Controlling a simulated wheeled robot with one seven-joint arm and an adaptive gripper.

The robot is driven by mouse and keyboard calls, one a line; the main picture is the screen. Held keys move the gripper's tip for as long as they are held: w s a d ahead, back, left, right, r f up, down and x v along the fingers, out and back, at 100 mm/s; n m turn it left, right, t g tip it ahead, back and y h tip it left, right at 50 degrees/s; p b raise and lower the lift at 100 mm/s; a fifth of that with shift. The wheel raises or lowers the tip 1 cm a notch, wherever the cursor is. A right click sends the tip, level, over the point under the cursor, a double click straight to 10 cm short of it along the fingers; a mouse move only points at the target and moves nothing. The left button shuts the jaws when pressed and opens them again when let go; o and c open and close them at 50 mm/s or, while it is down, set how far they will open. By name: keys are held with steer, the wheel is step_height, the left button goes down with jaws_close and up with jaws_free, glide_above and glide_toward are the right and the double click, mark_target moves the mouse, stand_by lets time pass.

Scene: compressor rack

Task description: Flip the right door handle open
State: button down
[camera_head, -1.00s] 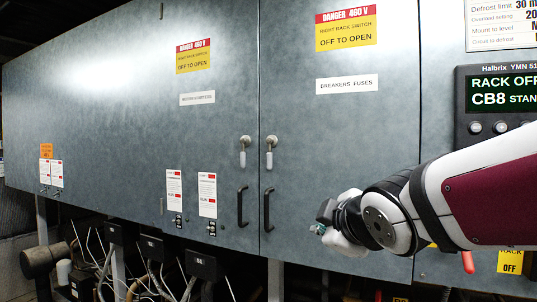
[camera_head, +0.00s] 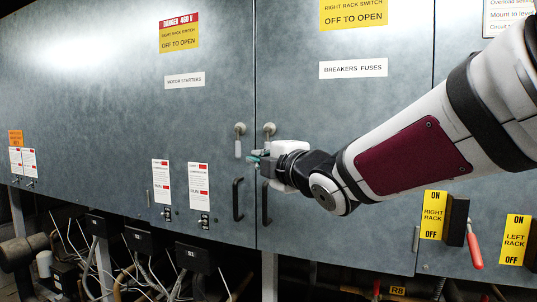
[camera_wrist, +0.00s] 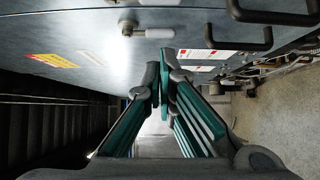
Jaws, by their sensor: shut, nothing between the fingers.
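The right door handle is a metal latch with a round base (camera_head: 269,128) on the right cabinet door. In the head view my gripper hides its lower part. The fingertips are near the latch, standing off the door face, and I see no contact. The left door's similar latch (camera_head: 239,129) hangs with its pale grip down.
Two black pull handles, left (camera_head: 237,199) and right (camera_head: 265,205), stick out below the latches. Yellow switch plates (camera_head: 433,215) and a red lever (camera_head: 475,245) are at the lower right. Cables and dark boxes (camera_head: 194,257) lie below the cabinet.

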steer(key=p+x, duration=0.1)
steer(key=x, duration=0.9)
steer(key=shift+a, duration=0.1)
steer(key=shift+s+d+p, duration=0.25)
steer(key=shift+d+p, duration=0.4)
steer(key=shift+d, duration=0.4)
steer(key=shift+s+d+p, duration=0.25)
steer(key=shift+d+p, duration=0.35)
steer(key=shift+d, duration=0.45)
